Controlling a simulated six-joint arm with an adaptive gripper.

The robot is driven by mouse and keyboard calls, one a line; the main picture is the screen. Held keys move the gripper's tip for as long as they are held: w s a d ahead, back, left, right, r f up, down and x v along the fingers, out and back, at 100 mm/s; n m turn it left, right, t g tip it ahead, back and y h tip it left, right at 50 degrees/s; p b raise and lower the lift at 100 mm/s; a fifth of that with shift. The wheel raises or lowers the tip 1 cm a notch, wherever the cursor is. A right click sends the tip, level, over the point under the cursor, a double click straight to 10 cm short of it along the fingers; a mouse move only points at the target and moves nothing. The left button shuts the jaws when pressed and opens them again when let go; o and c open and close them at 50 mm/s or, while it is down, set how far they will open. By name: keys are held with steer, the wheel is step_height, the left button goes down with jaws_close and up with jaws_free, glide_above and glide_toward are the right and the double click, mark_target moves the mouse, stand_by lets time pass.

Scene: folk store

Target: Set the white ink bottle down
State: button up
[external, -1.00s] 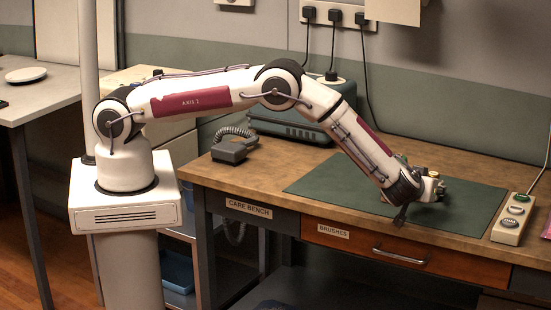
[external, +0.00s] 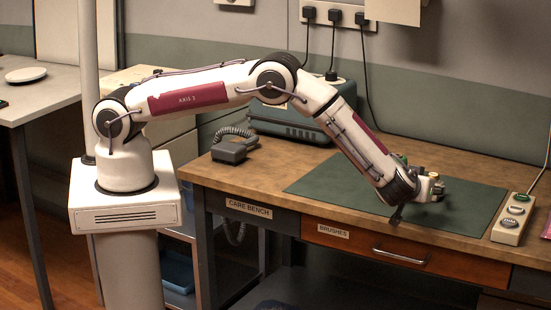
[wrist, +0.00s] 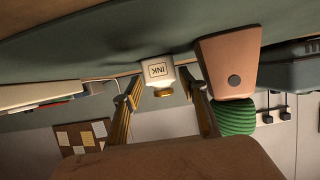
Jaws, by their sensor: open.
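The white ink bottle (wrist: 157,71) shows upside down in the wrist view, with dark INK lettering and a gold cap (wrist: 163,92). Its base meets the green mat (wrist: 100,50), so it stands upright there. My gripper (wrist: 162,84) is open, with one brass-coloured finger on each side of the bottle. A gap shows between the bottle and each finger. In the external view my gripper (external: 432,187) is low over the right part of the mat (external: 330,185). The bottle is hard to make out there behind my wrist.
A pink pot (wrist: 228,58) with a green ribbed plant (wrist: 236,116) stands close beside the gripper. A button strip (external: 512,218) lies right of the mat. A telephone (external: 232,148) and a teal case (external: 290,122) stand at the back left. The mat's left part is clear.

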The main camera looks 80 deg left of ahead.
steer(key=v, duration=0.8)
steer(key=shift+s+d+r, duration=0.1)
steer(key=shift+s+d, duration=0.15)
steer(key=shift+d, duration=0.05)
steer(key=w+r+m+t+h, duration=0.1)
steer(key=w+r+t+h, duration=0.15)
steer(key=r, duration=0.75)
steer(key=w+r+m+t+h, duration=0.1)
steer(key=w+r+t+h, duration=0.2)
steer(key=r, duration=0.6)
steer(key=s+a+r+m+g+h, duration=0.1)
steer(key=s+r+m+h, duration=0.2)
steer(key=r, duration=0.4)
steer(key=s+a+r+m+g+h, duration=0.1)
steer(key=s+r+h, duration=0.2)
steer(key=s+r, duration=0.3)
steer(key=s+a+r+m+g+h, duration=0.1)
steer(key=s+a+m+g+h, duration=0.2)
steer(key=s, duration=1.3)
steer(key=s+a+f+g+y, duration=0.1)
steer(key=s+a+f, duration=0.2)
steer(key=s, duration=0.5)
steer(key=s+a+f+g+y, duration=0.2)
steer(key=s+a, duration=0.4)
steer(key=s, duration=0.3)
steer(key=s+a+f+g+y, duration=0.1)
steer(key=s+a+f+y, duration=0.1)
steer(key=s+a+f, duration=0.3)
steer(key=s, duration=0.4)
